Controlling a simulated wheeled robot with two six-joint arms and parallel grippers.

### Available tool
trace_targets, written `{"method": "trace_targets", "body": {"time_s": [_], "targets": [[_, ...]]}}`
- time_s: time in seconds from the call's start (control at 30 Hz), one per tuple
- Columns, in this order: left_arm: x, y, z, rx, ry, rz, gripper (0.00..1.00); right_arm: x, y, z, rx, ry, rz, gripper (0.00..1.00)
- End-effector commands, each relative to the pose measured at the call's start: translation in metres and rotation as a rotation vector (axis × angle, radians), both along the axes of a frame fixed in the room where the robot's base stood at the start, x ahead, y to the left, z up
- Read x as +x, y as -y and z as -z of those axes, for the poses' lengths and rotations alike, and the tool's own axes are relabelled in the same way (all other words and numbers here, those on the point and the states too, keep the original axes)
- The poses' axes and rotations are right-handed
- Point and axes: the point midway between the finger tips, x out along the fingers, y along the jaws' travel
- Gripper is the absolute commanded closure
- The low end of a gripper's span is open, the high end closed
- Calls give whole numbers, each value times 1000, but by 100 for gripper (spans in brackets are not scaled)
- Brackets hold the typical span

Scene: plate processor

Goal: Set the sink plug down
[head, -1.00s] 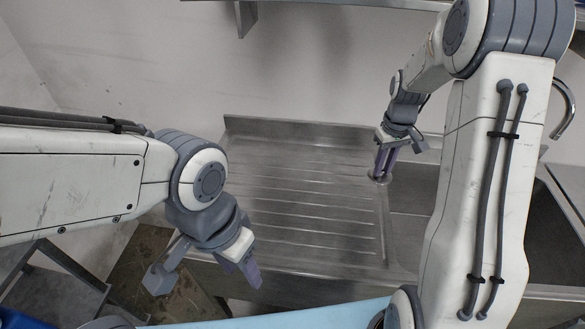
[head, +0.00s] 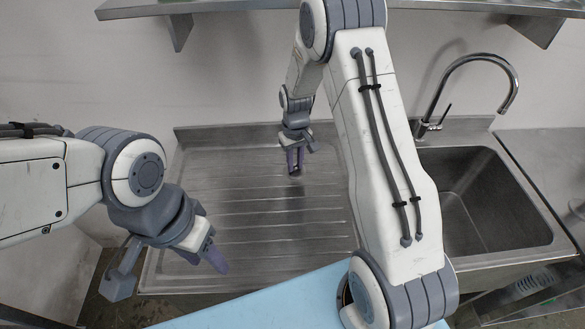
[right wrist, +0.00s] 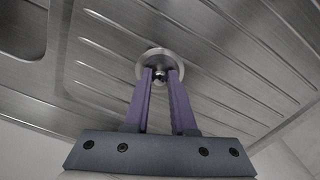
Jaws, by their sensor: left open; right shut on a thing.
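The sink plug (right wrist: 150,68) is a small round metal disc with a knob in the middle. In the right wrist view, the purple fingers of my right gripper (right wrist: 160,78) are shut on its knob. In the head view my right gripper (head: 295,163) points down over the back part of the ribbed draining board (head: 250,225), right of its middle. The plug is small there, at the fingertips; I cannot tell whether it touches the board. My left gripper (head: 207,258) is open and empty near the board's front left edge.
The sink basin (head: 470,205) with a curved tap (head: 480,60) lies right of the board, partly behind my right arm. A wall shelf (head: 450,8) runs above. A light blue surface (head: 270,300) is in front. Much of the board is bare.

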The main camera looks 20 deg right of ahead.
Motion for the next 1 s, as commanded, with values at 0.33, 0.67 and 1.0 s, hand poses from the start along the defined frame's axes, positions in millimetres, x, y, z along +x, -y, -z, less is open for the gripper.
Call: {"method": "trace_targets", "body": {"time_s": [0.33, 0.67, 1.0], "targets": [[0, 0, -18, 0, 0, 0, 50, 1, -7, 35, 0, -3, 0, 100], [0, 0, -18, 0, 0, 1, 50, 2, -6, 44, 0, 2, -1, 100], [0, 0, -16, 0, 0, 0, 50, 2, -6, 47, 0, 1, -1, 46]]}}
